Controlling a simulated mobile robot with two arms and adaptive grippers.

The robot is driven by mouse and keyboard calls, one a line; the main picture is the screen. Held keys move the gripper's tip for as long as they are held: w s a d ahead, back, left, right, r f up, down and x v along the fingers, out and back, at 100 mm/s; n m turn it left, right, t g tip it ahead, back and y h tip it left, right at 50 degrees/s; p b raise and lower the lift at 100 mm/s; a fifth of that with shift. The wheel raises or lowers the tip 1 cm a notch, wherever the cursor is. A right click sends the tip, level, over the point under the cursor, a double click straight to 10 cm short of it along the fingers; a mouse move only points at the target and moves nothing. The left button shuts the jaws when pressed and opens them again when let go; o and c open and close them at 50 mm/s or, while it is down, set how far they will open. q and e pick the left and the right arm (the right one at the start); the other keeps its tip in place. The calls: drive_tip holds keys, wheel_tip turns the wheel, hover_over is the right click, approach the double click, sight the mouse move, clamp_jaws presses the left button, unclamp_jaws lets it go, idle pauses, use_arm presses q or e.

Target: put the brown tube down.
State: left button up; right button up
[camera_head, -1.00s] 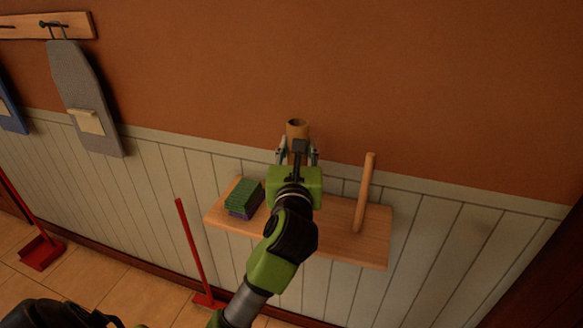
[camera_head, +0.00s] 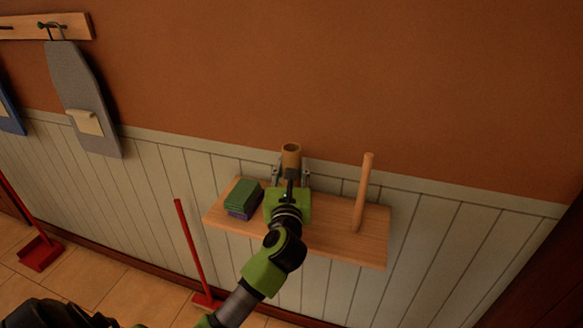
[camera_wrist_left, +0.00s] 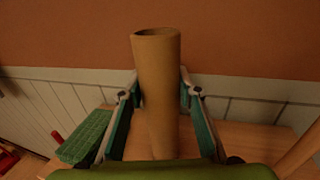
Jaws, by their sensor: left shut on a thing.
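The brown tube (camera_head: 291,155) is upright and hollow at the top, over the back part of the wooden shelf (camera_head: 335,240). My left gripper (camera_head: 291,176) is shut on the tube, with a finger on each side of it. In the left wrist view the tube (camera_wrist_left: 158,90) stands between the two fingers (camera_wrist_left: 158,100), its open end up. The tube's lower end is hidden behind the gripper, so I cannot tell whether it touches the shelf. My right gripper is not clearly in view.
A green and purple sponge stack (camera_head: 243,198) sits left of the gripper on the shelf. A wooden rolling-pin-like stick (camera_head: 363,193) stands upright to the right. A red broom handle (camera_head: 193,245) is below left. The shelf's right front is clear.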

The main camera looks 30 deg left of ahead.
use_arm(q)
drive_tip(key=shift+f, duration=0.2)
drive_tip(key=o, duration=0.7)
drive_tip(key=shift+r, duration=0.1)
drive_tip(key=b+v, duration=0.2)
drive_tip(key=v, duration=1)
